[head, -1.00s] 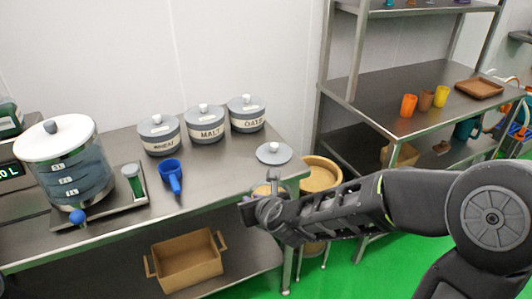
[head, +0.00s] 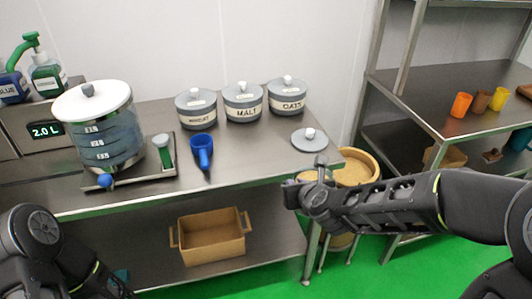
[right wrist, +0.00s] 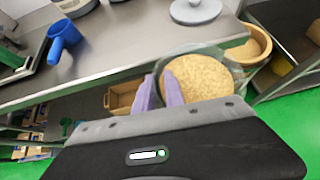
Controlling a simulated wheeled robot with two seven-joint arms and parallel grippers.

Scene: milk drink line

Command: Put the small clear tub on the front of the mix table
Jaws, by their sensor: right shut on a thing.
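The small clear tub (right wrist: 222,69), holding tan grain, shows in the right wrist view. My right gripper (right wrist: 163,88) is shut on its near left wall, with the tub to the right of the fingers. In the head view my right gripper (head: 308,186) is by the front right corner of the steel table (head: 240,159), and the arm mostly hides the tub. The tub overlaps the table's front edge in the wrist view; I cannot tell its height over it. My left arm shows at the lower left, its gripper out of view.
On the table stand a large clear dispenser (head: 107,128), a blue scoop (head: 202,148), several grey-lidded canisters (head: 243,103) and a loose grey lid (head: 309,141). A tan round bin (head: 358,168) is beyond the right end. The front middle of the tabletop is clear.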

